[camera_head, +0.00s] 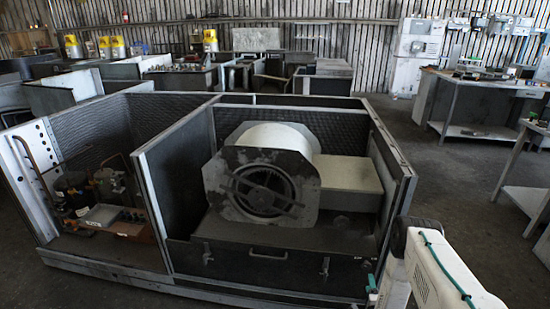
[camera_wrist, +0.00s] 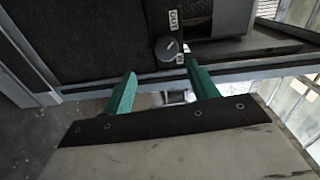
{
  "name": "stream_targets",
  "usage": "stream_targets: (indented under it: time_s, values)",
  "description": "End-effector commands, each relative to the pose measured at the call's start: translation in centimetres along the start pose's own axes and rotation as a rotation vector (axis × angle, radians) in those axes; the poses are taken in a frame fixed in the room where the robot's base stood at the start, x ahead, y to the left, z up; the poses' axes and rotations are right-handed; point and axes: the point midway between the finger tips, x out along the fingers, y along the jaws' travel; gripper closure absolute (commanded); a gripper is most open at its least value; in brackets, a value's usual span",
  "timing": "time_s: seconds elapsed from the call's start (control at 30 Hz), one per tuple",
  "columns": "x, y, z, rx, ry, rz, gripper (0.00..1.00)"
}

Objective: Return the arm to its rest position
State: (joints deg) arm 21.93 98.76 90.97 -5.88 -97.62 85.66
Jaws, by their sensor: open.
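My gripper (camera_wrist: 160,69) shows in the wrist view with two green fingers spread apart and nothing held between them. I cannot tell whether the fingertips touch the panel. In the head view my white arm is at the lower right, in front of the right corner of the blower housing (camera_head: 275,255). Only a small green part shows beside the housing there; most of the gripper is hidden.
The housing's open bay holds a blower (camera_head: 262,190) with a round grille. A left bay holds pipes and machine parts (camera_head: 105,205). A metal table (camera_head: 475,105) stands at the right, and another table edge (camera_head: 525,200) is nearer. Bare floor (camera_head: 450,180) lies between.

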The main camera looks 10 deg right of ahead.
Motion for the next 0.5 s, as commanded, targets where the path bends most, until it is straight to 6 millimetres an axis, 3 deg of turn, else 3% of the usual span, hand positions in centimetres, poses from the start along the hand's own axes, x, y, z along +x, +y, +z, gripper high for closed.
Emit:
stream_targets:
  time_s: [0.1,0.2,0.27,0.37,0.5]
  values:
    - [-0.7,3.3,0.2,-0.107,-0.018,0.161,0.41]
    - [-3.1,7.4,0.6,-0.216,-0.064,0.375,0.41]
    - [-4.0,8.5,0.6,-0.283,-0.100,0.489,0.41]
    - [-4.7,8.6,0.7,-0.390,-0.177,0.659,0.41]
    - [-5.1,5.7,1.1,-0.540,-0.323,0.870,0.41]
